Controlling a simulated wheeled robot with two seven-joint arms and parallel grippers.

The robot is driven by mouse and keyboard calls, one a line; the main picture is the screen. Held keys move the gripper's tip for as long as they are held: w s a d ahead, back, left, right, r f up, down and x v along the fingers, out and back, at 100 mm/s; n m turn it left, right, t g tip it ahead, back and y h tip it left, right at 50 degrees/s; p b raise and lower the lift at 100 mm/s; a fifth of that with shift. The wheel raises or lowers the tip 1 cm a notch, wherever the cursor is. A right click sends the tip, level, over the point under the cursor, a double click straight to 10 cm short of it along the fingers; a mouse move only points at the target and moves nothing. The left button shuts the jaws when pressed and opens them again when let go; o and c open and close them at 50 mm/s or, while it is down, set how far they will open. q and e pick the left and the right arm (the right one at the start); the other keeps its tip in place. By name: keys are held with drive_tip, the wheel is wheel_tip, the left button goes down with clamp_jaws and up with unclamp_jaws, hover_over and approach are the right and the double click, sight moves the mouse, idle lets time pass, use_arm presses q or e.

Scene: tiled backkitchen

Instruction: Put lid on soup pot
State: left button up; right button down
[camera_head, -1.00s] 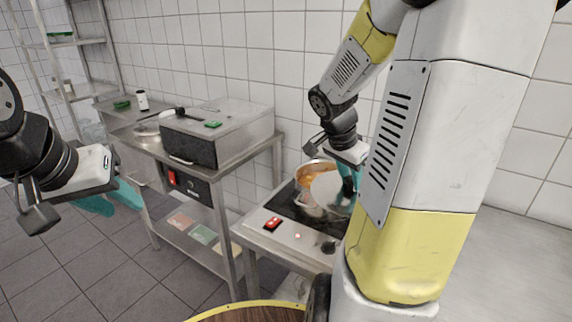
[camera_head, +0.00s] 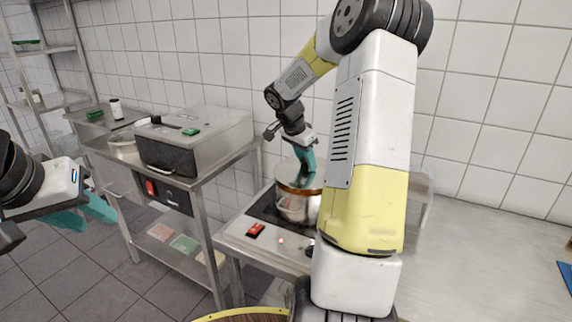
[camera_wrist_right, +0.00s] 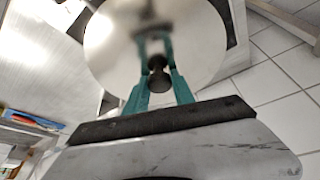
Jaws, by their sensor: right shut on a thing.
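The silver soup pot (camera_head: 292,207) stands on the dark hob, with an orange-brown band showing at its upper edge. My right gripper (camera_head: 304,184) is above it, its teal fingers pointing down. In the right wrist view the fingers (camera_wrist_right: 158,75) are shut on the dark knob of the round metal lid (camera_wrist_right: 110,50). The lid also shows in the head view (camera_head: 287,170) at the pot's top, partly hidden by my fingers and arm. I cannot tell if it touches the rim. My left gripper (camera_head: 82,214) is open and empty at the left edge, away from the pot.
The hob (camera_head: 262,208) has a red switch (camera_head: 255,231) at its front. A steel side table (camera_head: 210,172) to the left carries a large metal box appliance (camera_head: 195,140). The tiled wall is close behind.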

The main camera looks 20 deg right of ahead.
wheel_tip(320, 180, down, 3)
drive_tip(key=shift+r, duration=0.2)
drive_tip(key=c, duration=1.1)
unclamp_jaws()
drive_tip(key=shift+o, duration=0.2)
drive_tip(key=shift+r, duration=0.15)
drive_tip(key=v, duration=1.2)
drive_tip(key=s+a+r+n+t+y, duration=0.2)
drive_tip(key=s+a+n, duration=0.5)
drive_tip(key=s, duration=0.5)
drive_tip(key=s+a+r+n+t+y, duration=0.2)
drive_tip(key=s+a+n+y, duration=0.2)
drive_tip(key=s+a+n, duration=0.4)
drive_tip(key=s+a, duration=0.2)
drive_tip(key=s, duration=0.2)
drive_tip(key=shift+s+r+t+y, duration=0.2)
drive_tip(key=shift+t+y, duration=0.1)
drive_tip(key=shift+t, duration=0.1)
drive_tip(key=shift+a, duration=0.1)
